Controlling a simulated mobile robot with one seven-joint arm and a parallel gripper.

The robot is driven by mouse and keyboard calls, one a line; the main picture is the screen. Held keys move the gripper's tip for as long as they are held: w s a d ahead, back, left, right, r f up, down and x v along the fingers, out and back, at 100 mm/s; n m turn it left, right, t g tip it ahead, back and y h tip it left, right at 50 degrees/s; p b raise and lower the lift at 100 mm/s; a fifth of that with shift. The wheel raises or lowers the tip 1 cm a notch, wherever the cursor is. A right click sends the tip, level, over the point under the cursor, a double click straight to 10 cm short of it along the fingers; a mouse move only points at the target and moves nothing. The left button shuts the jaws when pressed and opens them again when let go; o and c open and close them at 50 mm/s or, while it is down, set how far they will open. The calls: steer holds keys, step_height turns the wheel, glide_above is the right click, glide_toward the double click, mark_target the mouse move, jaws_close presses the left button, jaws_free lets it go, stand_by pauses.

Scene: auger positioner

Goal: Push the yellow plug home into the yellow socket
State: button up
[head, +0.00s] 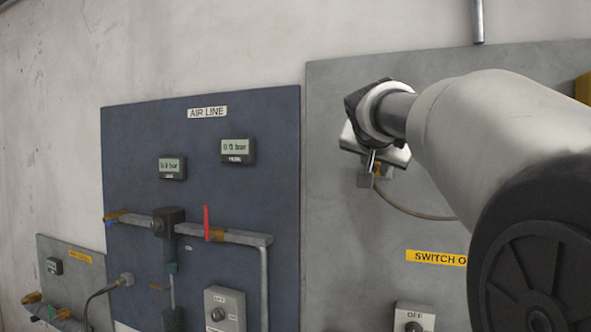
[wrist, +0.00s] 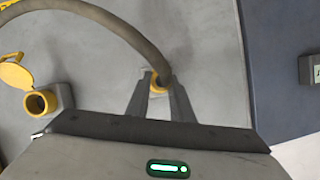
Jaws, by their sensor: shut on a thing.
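The yellow socket (wrist: 40,102) is a round open ring on a grey block at the left of the wrist view, apart from the plug. Its yellow flap lid (wrist: 16,74) stands open beside it. In the head view my gripper (head: 368,165) is in front of the grey panel with the plug (head: 383,171); the socket is not visible there.
The grey panel (head: 335,260) carries a yellow "SWITCH O..." label (head: 435,258) and an OFF switch box (head: 413,317). To its left is the blue AIR LINE panel (head: 130,140) with gauges, pipes and a red lever (head: 207,222). The cable (head: 415,212) hangs below my gripper.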

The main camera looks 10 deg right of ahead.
mark_target(373, 168)
jaws_close()
steer(key=shift+s+a, duration=0.1)
steer(key=shift+s+a+b, duration=0.45)
steer(key=shift+s+b, duration=0.2)
steer(key=shift+s+a, duration=0.1)
steer(key=shift+s, duration=0.05)
steer(key=shift+s+a+b, duration=0.2)
steer(key=shift+s+b, duration=0.1)
steer(key=shift+s+a, duration=0.2)
steer(key=shift+s, duration=0.1)
steer(key=shift+s+a+b, duration=0.35)
steer(key=shift+s+b, duration=0.2)
steer(key=shift+s+a, duration=0.1)
